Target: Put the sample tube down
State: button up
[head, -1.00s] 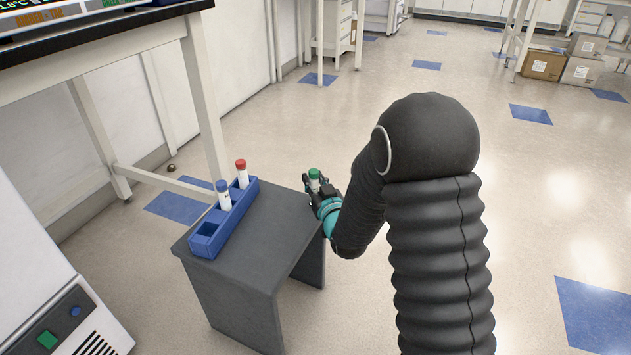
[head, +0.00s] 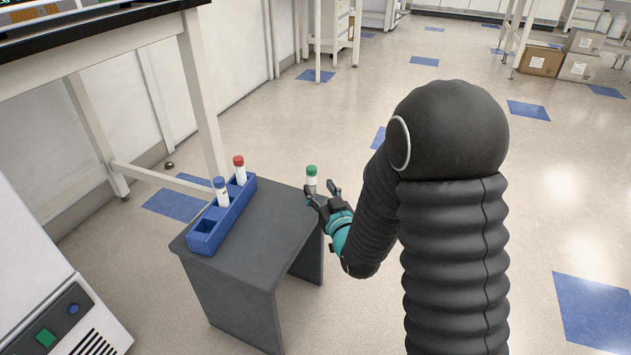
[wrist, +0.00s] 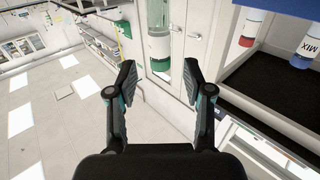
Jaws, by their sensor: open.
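The sample tube (head: 312,176) has a green cap and a white label. It stands upright at the far right corner of the small dark grey table (head: 262,238); its foot is hidden behind a finger. My gripper (head: 321,191) is open just in front of the tube, to its lower right. In the wrist view the tube (wrist: 159,43) lies ahead of the spread fingertips of my gripper (wrist: 160,72), centred between them and apart from both.
A blue rack (head: 232,218) on the table's left side holds a blue-capped tube (head: 222,192) and a red-capped tube (head: 239,172); its near slot is empty. A white bench (head: 200,95) stands behind at left, a white machine (head: 45,275) at lower left.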

jog(key=b+v, duration=0.4)
jog(key=v, duration=0.1)
jog(key=shift+s+d, duration=0.1)
jog(key=shift+s, duration=0.25)
jog(key=s+d+r+m+g+h, duration=0.3)
jog(key=s+d+r+g+h, duration=0.25)
jog(key=d, duration=0.45)
jog(key=s+d+g, duration=0.2)
jog(key=s, duration=0.8)
jog(key=s+d+m+g+h, duration=0.1)
jog(key=s+d+g, duration=0.1)
jog(key=s, duration=0.9)
jog(key=shift+s+r+g, duration=0.25)
jog(key=shift+r+g, duration=0.15)
jog(key=shift+g, duration=0.35)
